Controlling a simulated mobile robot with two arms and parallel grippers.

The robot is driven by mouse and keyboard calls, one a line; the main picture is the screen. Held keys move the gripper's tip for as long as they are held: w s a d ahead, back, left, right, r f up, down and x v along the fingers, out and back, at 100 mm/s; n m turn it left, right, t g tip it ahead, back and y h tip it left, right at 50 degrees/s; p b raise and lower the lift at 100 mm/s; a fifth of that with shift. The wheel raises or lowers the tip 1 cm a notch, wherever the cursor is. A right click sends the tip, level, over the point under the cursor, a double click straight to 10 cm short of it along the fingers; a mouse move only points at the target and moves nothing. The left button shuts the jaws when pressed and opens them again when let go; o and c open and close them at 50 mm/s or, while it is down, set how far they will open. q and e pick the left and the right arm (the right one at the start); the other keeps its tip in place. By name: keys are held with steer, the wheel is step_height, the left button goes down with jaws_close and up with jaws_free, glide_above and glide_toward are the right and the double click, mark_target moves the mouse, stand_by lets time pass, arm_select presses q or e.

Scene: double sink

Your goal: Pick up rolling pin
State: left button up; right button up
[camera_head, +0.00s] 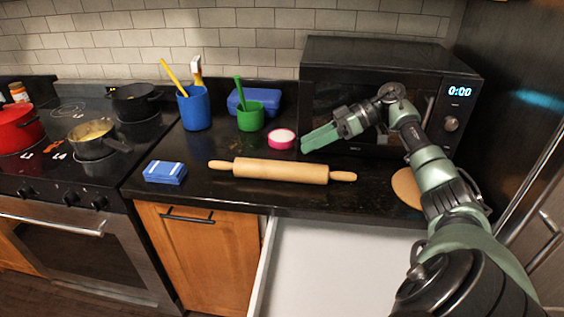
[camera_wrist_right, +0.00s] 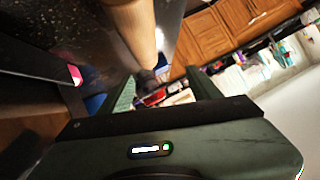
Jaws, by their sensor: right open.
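A wooden rolling pin (camera_head: 280,171) lies crosswise on the black counter, its handles pointing left and right. My right gripper (camera_head: 306,144) is above and behind the pin's right half, apart from it, with its green fingers pointing left. In the right wrist view the pin (camera_wrist_right: 132,25) shows at the top, beyond the open fingers of the gripper (camera_wrist_right: 165,92). Nothing is between these fingers. My left gripper is not in view.
A pink-rimmed dish (camera_head: 281,139) stands close to my right fingers. A blue cup (camera_head: 194,108), a green cup (camera_head: 250,118) and a blue sponge pack (camera_head: 165,172) are to the left. A microwave (camera_head: 385,75) stands behind. An open white drawer (camera_head: 335,265) is below the counter edge.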

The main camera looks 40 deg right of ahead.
mark_target(286, 166)
steer(key=shift+w+d+f+b, duration=0.15)
steer(key=shift+d+f+b, duration=0.1)
steer(key=shift+f+b, duration=0.25)
steer(key=shift+w+d+f+b, duration=0.15)
steer(key=shift+d+f+b, duration=0.1)
steer(key=shift+f, duration=0.4)
steer(key=shift+f+b, duration=0.35)
steer(key=shift+s+a+f+b, duration=0.2)
steer(key=shift+f+b, duration=0.25)
steer(key=shift+b, duration=0.25)
steer(key=shift+w+f+b, duration=0.15)
steer(key=shift+f+b, duration=0.35)
steer(key=shift+f, duration=0.15)
steer(key=p+x, duration=0.1)
steer(key=x, duration=0.6)
steer(key=shift+w+a+f, duration=0.1)
steer(key=shift+w, duration=0.25)
jaws_close()
